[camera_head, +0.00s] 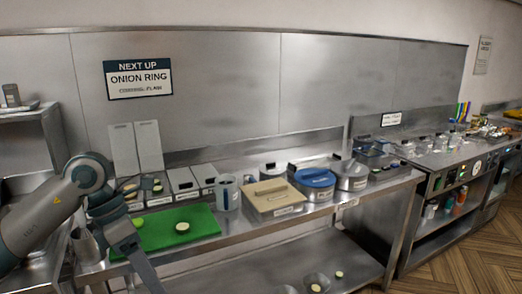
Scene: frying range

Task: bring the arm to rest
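My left arm comes in from the left and bends over the left end of the steel counter (325,208). Its hand end, with my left gripper (132,244), hangs beside the left part of the green cutting board (197,218). I cannot make out both fingertips or whether they hold anything. A pale round onion slice (183,226) lies on the board, with a smaller piece near the arm. My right gripper is not in view.
Behind the board stand lidded steel bins (184,181), a clear pitcher (227,193), a beige-lidded container (271,198) and a blue-lidded pot (316,180). A lower shelf (255,268) holds small bowls. Wooden floor (462,250) is clear at right.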

